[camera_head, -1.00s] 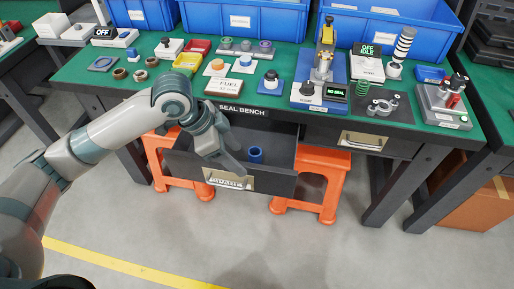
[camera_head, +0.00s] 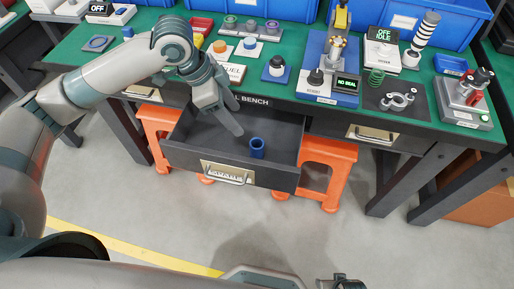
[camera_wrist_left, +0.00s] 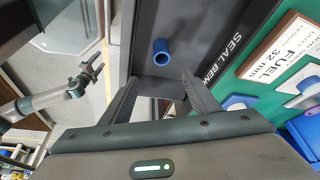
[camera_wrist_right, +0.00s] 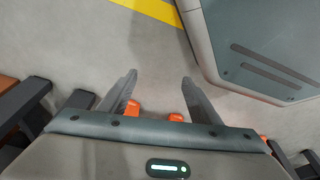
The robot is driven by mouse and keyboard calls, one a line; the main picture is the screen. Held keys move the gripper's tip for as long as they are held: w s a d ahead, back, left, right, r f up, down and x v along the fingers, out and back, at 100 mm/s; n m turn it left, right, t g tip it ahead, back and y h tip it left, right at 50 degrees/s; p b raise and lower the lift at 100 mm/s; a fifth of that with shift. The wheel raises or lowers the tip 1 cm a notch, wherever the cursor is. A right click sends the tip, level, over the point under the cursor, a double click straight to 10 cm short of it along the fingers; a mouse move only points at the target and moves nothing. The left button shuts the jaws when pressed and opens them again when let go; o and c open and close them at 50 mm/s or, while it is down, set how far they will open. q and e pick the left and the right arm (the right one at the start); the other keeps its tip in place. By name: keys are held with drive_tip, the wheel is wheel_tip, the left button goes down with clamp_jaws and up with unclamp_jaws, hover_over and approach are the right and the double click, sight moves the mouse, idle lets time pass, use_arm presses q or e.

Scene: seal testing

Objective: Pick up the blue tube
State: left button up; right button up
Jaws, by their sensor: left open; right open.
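The blue tube (camera_head: 257,148) stands upright in the open dark drawer (camera_head: 190,143) under the bench, right of the drawer's middle. It also shows in the left wrist view (camera_wrist_left: 161,53), ahead of the fingers. My left gripper (camera_head: 230,125) is above the drawer, to the left of the tube and apart from it. Its two fingers (camera_wrist_left: 160,90) are spread and empty. My right gripper (camera_wrist_right: 158,85) is open and empty over the grey floor, well away from the tube; in the head view only a part of that arm shows at the bottom edge.
The drawer front with its handle (camera_head: 227,174) juts out between orange stools (camera_head: 335,160). The green bench top (camera_head: 290,50) holds a press (camera_head: 335,60), a FUEL sign (camera_head: 236,72), and several small parts. Blue bins (camera_head: 400,20) stand behind. The floor in front is clear.

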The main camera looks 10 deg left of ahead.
use_arm(q)
approach(257, 145)
drive_tip(key=s+d+f, duration=0.1)
drive_tip(key=d+f, duration=0.1)
drive_tip(key=shift+s+d+r, duration=0.15)
drive_tip(key=shift+d+r, duration=0.05)
drive_tip(key=shift+d, duration=0.05)
drive_tip(key=shift+a+x, duration=0.1)
drive_tip(key=shift+x, duration=1.2)
drive_tip(key=shift+a+x, duration=0.15)
drive_tip(key=shift+x, duration=1.15)
drive_tip(key=c, duration=1.1)
